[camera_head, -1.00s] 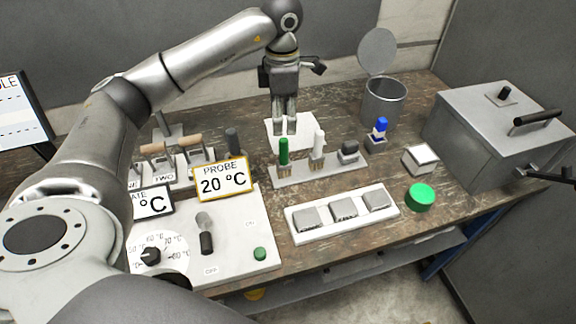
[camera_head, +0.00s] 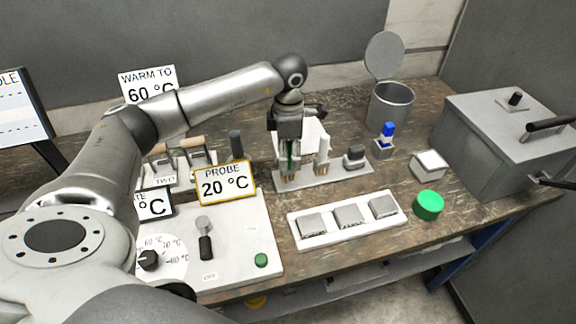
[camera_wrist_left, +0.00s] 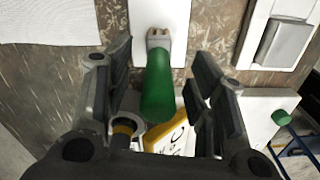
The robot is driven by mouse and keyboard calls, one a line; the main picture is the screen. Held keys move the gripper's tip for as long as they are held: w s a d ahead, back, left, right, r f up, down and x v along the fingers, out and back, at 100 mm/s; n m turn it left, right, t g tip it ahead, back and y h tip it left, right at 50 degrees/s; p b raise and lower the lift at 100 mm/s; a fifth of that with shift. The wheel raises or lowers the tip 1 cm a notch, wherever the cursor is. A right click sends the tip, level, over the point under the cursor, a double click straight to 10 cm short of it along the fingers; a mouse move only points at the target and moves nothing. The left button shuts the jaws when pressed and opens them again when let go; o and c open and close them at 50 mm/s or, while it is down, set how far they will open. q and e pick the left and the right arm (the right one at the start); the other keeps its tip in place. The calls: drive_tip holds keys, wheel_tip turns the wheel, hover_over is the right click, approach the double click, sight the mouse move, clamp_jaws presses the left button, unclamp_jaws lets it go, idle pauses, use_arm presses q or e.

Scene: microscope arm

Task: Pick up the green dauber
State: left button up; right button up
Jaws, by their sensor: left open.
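In the head view, my left gripper (camera_head: 288,150) comes down over the left end of the dauber rack (camera_head: 338,176). Only a thin strip of the green dauber (camera_head: 290,158) shows behind the fingers there. My right gripper is not in view.
A white dauber (camera_head: 322,148) stands just right of my left gripper. A blue-topped item (camera_head: 387,136), a metal can (camera_head: 391,106) and a grey box (camera_head: 505,140) are further right.

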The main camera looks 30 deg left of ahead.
use_arm(q)
wheel_tip(320, 180, down, 3)
drive_tip(key=shift+a+f+p, duration=0.1)
drive_tip(key=shift+f+p, duration=0.05)
drive_tip(key=shift+p, duration=0.5)
drive_tip(key=shift+f, duration=0.3)
drive_tip(key=c, duration=1.1)
drive_tip(key=shift+r, duration=0.2)
drive_tip(key=shift+r+b, duration=0.3)
drive_tip(key=shift+r, duration=0.3)
drive_tip(key=s+d+r+b, duration=0.2)
drive_tip(key=s+r+b, duration=0.3)
drive_tip(key=s+r, duration=0.6)
drive_tip(key=s, duration=0.2)
drive_tip(key=shift+s+d+r, duration=0.25)
drive_tip(key=shift+s, duration=0.15)
